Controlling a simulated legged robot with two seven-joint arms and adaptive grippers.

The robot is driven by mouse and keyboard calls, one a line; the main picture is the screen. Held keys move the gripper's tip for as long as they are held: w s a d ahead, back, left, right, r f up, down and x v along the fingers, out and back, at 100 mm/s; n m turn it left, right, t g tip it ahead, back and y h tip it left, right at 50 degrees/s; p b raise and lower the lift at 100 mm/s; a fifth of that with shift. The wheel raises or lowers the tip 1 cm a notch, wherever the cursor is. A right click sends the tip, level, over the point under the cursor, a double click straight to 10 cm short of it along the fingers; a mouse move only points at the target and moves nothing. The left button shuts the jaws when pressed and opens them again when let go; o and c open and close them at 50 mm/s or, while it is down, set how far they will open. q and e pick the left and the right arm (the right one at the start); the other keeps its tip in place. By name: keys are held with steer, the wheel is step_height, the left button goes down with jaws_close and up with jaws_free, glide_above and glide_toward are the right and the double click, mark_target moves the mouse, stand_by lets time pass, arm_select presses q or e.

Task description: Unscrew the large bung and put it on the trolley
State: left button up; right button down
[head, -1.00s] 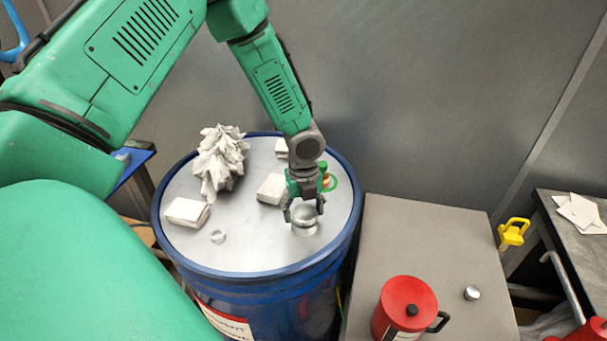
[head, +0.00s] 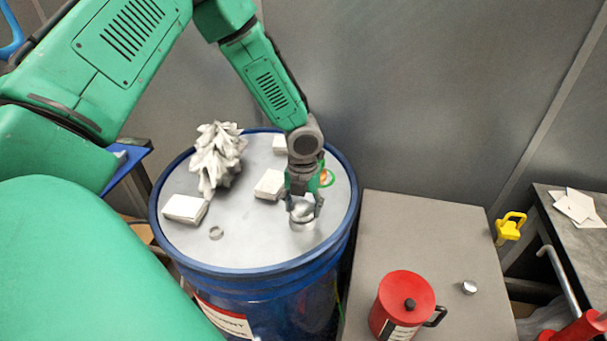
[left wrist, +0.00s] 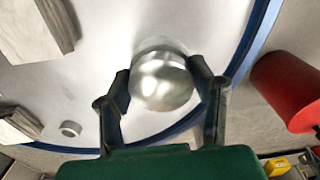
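The large bung (head: 302,213) is a shiny round silver cap at the right front of the drum's grey lid (head: 250,240). My left gripper (head: 304,206) points down over it, with one finger on each side. In the left wrist view the bung (left wrist: 163,84) sits between the fingertips of my left gripper (left wrist: 163,80), which appear to touch its sides. A pale rim shows just behind the bung; I cannot tell whether the bung is clear of its hole. The grey flat-topped trolley (head: 400,235) stands right of the drum. My right gripper is not in view.
A red can (head: 405,300) and a small silver cap (head: 469,287) stand on the trolley, its back half clear. The lid carries a crumpled white rag (head: 217,158), several pale blocks (head: 185,209) and a small ring (head: 216,232). A yellow handled object (head: 510,226) is beyond the trolley.

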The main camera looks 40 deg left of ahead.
arm_select(q)
steer(key=n, duration=0.4)
steer(key=shift+s+a+n, duration=0.1)
steer(key=shift+n, duration=0.2)
steer(key=shift+n, duration=1.2)
steer(key=shift+s+n, duration=0.1)
steer(key=shift+n, duration=1)
steer(key=n, duration=0.3)
steer(key=shift+s+a+n, duration=0.1)
steer(key=shift+s+n, duration=0.05)
steer(key=shift+n, duration=0.65)
